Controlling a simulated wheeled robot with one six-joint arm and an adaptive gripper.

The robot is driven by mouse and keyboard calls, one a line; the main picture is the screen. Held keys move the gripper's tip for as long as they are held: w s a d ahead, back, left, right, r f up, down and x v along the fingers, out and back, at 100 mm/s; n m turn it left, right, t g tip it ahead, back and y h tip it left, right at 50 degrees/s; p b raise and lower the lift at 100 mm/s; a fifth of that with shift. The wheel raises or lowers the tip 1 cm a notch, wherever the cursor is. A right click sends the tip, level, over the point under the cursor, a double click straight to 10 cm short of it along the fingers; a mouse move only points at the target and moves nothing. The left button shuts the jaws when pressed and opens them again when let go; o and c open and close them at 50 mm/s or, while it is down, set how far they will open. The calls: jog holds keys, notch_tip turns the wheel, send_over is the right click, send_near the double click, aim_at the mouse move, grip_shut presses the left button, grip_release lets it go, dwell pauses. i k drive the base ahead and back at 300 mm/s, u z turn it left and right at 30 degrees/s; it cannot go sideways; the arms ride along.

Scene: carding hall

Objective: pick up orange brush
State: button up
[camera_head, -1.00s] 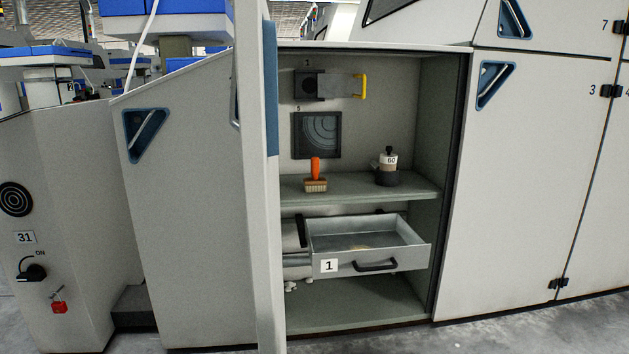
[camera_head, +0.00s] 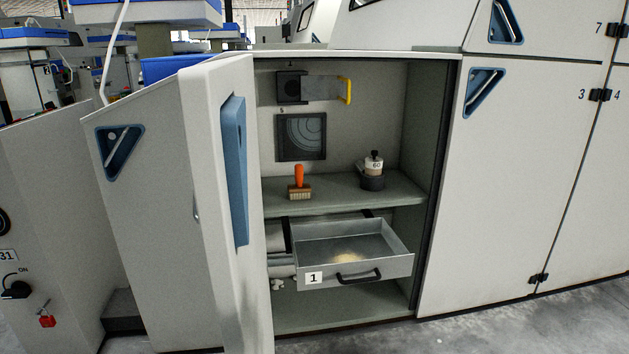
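The orange brush (camera_head: 299,182) stands upright on the shelf (camera_head: 335,196) inside the open cabinet, with its orange handle up and its brown bristle block resting on the shelf. It is near the left part of the shelf, apart from the dark and white weight-like object (camera_head: 373,171) marked 60 to its right. My gripper does not show in this view.
The open cabinet door (camera_head: 220,200) stands out toward me left of the opening. An open metal drawer (camera_head: 392,268) marked 1 juts out below the shelf, with pale material inside. A yellow-handled plate (camera_head: 348,91) sticks out above. Grey floor (camera_head: 480,335) is clear at front right.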

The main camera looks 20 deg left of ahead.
aim_at(301, 190)
jog(key=z, duration=0.15)
jog(key=i, duration=1.15)
jog(key=u, duration=0.1)
